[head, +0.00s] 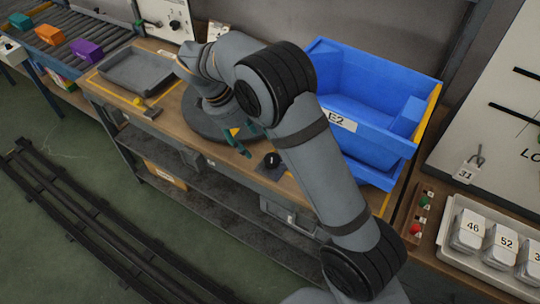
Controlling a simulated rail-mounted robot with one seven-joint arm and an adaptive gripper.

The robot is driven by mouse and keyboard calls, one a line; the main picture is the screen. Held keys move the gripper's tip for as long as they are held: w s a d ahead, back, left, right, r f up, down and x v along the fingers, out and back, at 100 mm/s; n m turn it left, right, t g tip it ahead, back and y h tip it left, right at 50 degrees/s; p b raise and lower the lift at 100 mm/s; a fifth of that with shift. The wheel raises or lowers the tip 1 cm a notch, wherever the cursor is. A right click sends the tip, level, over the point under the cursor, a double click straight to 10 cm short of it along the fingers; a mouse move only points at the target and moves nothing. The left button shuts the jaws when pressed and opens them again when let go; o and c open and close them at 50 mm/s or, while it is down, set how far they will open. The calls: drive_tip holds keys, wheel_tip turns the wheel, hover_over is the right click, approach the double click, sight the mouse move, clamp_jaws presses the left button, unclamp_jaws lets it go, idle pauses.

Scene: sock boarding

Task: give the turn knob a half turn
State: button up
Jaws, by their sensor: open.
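A round black knob (272,160) with a small light mark sits on the wooden bench, close to its front edge. My gripper (240,142), with teal fingers, points down over the bench to the left of this knob. It is open, looks empty and is apart from the knob. A white panel (160,14) at the back left also carries a small black knob (175,25). I cannot tell from the picture which of the two is the turn knob. My arm crosses the middle of the view and hides part of the bench.
A round grey disc (200,124) lies behind my gripper. A grey tray (122,76) is on the left. A blue bin (366,120) labelled E2 stands right of my arm. A control box (416,220) and a white tray (446,236) of numbered containers are at the right.

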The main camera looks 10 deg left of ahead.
sight(271, 157)
drive_tip(key=x, duration=1)
drive_tip(key=shift+d+r+p, duration=0.1)
drive_tip(key=shift+d+p, duration=0.05)
drive_tip(key=shift+p, duration=0.15)
drive_tip(key=shift+c, duration=1.4)
drive_tip(key=c, duration=0.8)
drive_tip(key=shift+c, duration=0.3)
